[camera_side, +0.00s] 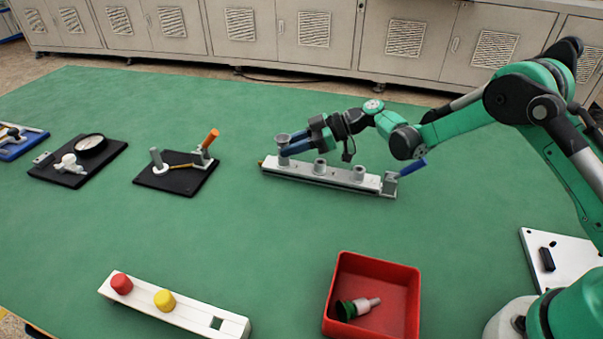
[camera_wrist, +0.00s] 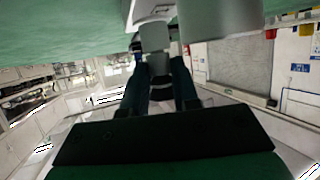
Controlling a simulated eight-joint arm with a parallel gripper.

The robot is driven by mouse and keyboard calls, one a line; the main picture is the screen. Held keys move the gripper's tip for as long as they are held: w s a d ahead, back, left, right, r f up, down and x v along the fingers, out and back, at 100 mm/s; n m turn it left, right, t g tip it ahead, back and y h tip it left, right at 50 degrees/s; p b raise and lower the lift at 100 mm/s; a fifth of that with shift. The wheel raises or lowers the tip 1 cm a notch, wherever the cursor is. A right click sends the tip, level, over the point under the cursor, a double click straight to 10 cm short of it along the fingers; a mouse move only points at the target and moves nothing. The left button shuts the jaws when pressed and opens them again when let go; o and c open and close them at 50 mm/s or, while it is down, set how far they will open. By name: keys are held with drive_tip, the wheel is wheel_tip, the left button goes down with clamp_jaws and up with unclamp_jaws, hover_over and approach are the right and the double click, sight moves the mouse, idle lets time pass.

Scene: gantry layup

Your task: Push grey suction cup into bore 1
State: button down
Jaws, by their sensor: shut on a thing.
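The grey suction cup (camera_side: 282,138) is upright at the left end of the pale rail (camera_side: 338,181), its flared end up. My gripper (camera_side: 293,147) reaches in from the right and is shut on it. In the wrist view the dark fingers (camera_wrist: 166,62) close around a grey cylindrical part (camera_wrist: 153,37). The cup stands in line over the rail's left end. The fingers hide its lower part, so I cannot tell how deep it sits in a bore. Two grey bosses, a middle one (camera_side: 320,167) and a right one (camera_side: 357,173), stand free on the rail.
A blue lever (camera_side: 412,166) sits at the rail's right end. A white holder (camera_side: 188,316) carries red and yellow caps. Black fixture plates lie left. Green table between them is clear.

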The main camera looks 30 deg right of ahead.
drive_tip(key=c, duration=0.6)
unclamp_jaws()
drive_tip(key=shift+v, duration=2.8)
drive_tip(key=r+m+h, duration=0.1)
drive_tip(key=s+r+m, duration=0.1)
drive_tip(key=s+r+m+h, duration=0.1)
drive_tip(key=r, duration=0.1)
drive_tip(key=shift+s+a+h, duration=0.1)
drive_tip(key=shift+h, duration=0.2)
drive_tip(key=s+d+r+m+h, duration=0.1)
drive_tip(key=s+d+m+h, duration=0.1)
drive_tip(key=s, duration=0.4)
drive_tip(key=s+d+r+m+t+h, duration=0.1)
drive_tip(key=s+m+h, duration=0.3)
drive_tip(key=s, duration=0.1)
drive_tip(key=s+d+r+m+h, duration=0.1)
drive_tip(key=s+d+m+h, duration=0.1)
drive_tip(key=s, duration=0.4)
drive_tip(key=shift+s+d+r+m+t+h, duration=0.15)
drive_tip(key=shift+m+h, duration=0.3)
drive_tip(key=shift+m, duration=0.1)
drive_tip(key=shift+s+d+r+m+t+h, duration=0.15)
drive_tip(key=shift+s+m+h, duration=0.05)
drive_tip(key=shift+m+h, duration=0.3)
